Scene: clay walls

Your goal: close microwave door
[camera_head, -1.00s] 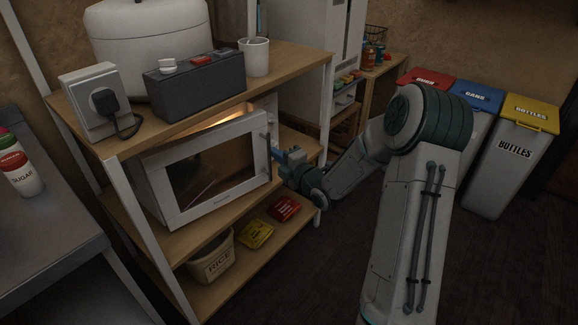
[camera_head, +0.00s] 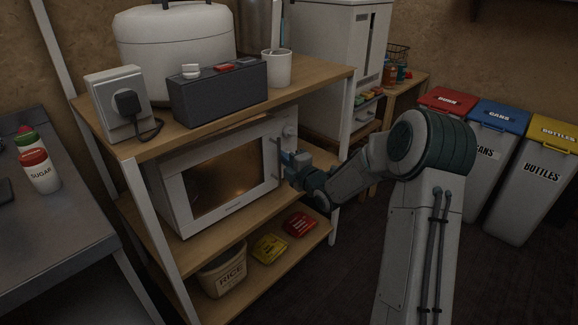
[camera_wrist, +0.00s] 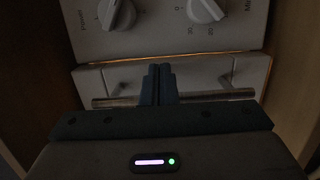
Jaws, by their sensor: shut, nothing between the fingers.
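The white microwave stands on the middle shelf of the wooden rack. Its door (camera_head: 228,182) looks nearly flush with the body in the head view, with warm light in the window. In the wrist view, the control panel (camera_wrist: 160,38) with two knobs is at the top. The door (camera_wrist: 205,78) is below it, with a faint lit line along the seam. The door's bar handle (camera_wrist: 115,102) runs behind my fingers. My gripper (camera_head: 288,158) is shut and empty at the door's handle side; its fingertips (camera_wrist: 158,70) overlap the handle. Whether they touch the door is unclear.
A rice basket (camera_head: 222,272) and packets are on the bottom shelf. Labelled bins (camera_head: 535,185) stand at the right. A grey counter (camera_head: 60,235) is left.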

